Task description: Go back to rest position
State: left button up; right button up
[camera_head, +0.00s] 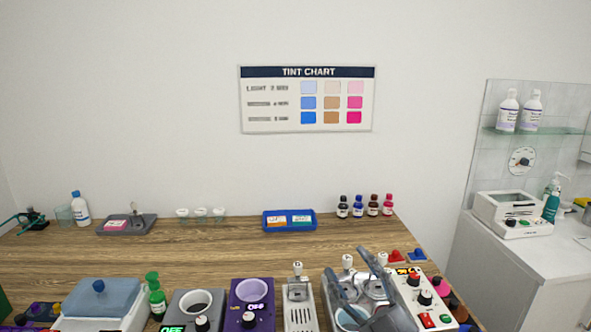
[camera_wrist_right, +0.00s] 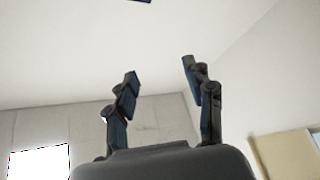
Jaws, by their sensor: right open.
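My right gripper (camera_head: 352,280) shows at the bottom of the head view, in front of the machines near the table's front edge. Its two dark fingers point up and stand apart. In the right wrist view the gripper (camera_wrist_right: 160,82) is open, with nothing between its fingers; behind it are only ceiling and bare walls. I cannot tell from the head view whether it touches the machines behind it. My left gripper is in neither view.
A wooden table (camera_head: 200,252) holds a purple device (camera_head: 250,296), a white box with a blue lid (camera_head: 98,300), a red-buttoned control box (camera_head: 420,300) and a blue tray (camera_head: 289,228). Small bottles (camera_head: 358,207) stand at the back right. The table's middle is clear.

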jog(key=s+d+f+m+g+h, duration=0.3)
jog(key=d+f+m+h, duration=0.25)
jog(key=f, duration=0.45)
jog(key=s+d+f+m+g+h, duration=0.35)
jog(key=d+f+m+h, duration=0.2)
jog(key=f, duration=0.45)
jog(key=s+f+g, duration=0.5)
jog(key=s+f, duration=0.2)
jog(key=s, duration=0.3)
jog(key=s+f+g, duration=0.5)
jog(key=s+f, duration=0.2)
jog(key=s, duration=0.4)
notch_tip(320, 180, down, 25)
jog(key=s+g, duration=0.1)
jog(key=g, duration=0.1)
jog(key=s+d+f, duration=0.2)
jog(key=s+f, duration=1.4)
jog(key=s, duration=0.1)
jog(key=shift+d+g, duration=0.35)
jog(key=shift+d, duration=0.05)
